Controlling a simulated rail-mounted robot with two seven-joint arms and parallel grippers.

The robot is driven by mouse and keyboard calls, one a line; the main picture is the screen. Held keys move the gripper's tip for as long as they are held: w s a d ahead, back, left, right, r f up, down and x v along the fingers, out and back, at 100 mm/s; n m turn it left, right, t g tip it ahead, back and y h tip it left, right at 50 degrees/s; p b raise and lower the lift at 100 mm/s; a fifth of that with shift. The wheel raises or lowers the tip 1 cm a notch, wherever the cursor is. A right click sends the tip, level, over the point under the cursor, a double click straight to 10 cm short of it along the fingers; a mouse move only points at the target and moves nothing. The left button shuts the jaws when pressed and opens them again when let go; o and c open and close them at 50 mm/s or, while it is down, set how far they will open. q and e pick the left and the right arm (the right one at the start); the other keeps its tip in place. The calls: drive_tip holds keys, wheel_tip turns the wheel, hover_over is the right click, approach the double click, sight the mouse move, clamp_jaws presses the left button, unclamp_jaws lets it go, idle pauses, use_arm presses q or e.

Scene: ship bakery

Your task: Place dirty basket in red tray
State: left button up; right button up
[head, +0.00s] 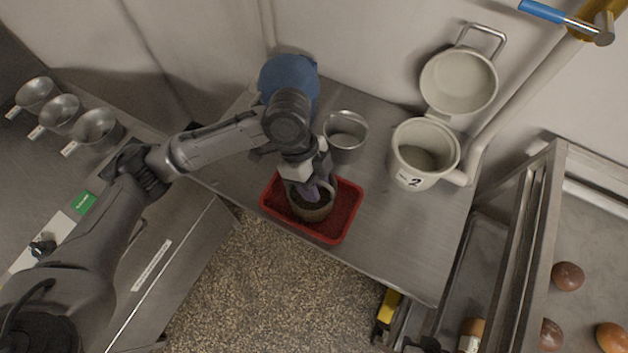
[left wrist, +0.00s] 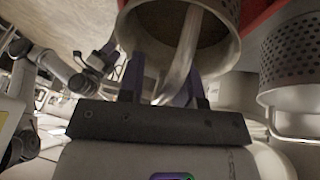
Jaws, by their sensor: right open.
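The red tray (head: 347,222) lies on the steel table. A round metal basket (head: 312,212) with a dark inside stands within the tray's outline; whether it rests on the tray floor is hidden. My left gripper (head: 311,189) points down at this basket. In the left wrist view, the perforated basket (left wrist: 150,40) and its handle (left wrist: 184,58) lie close by, the handle running between the purple fingers of the left gripper (left wrist: 163,88). A gap shows beside the handle, and firm contact cannot be made out. My right gripper (left wrist: 105,55) shows small at the left of the wrist view.
Another metal basket (head: 346,133) stands behind the tray. A white pot marked 2 (head: 415,178) is at its right, with another pale pot (head: 458,82) behind. A blue round object (head: 289,78) is behind my left arm. Several metal baskets (head: 97,129) line the left counter.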

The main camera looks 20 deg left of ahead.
use_arm(q)
drive_tip(key=shift+r, duration=0.2)
drive_tip(key=p+v, duration=0.2)
drive_tip(key=v, duration=1)
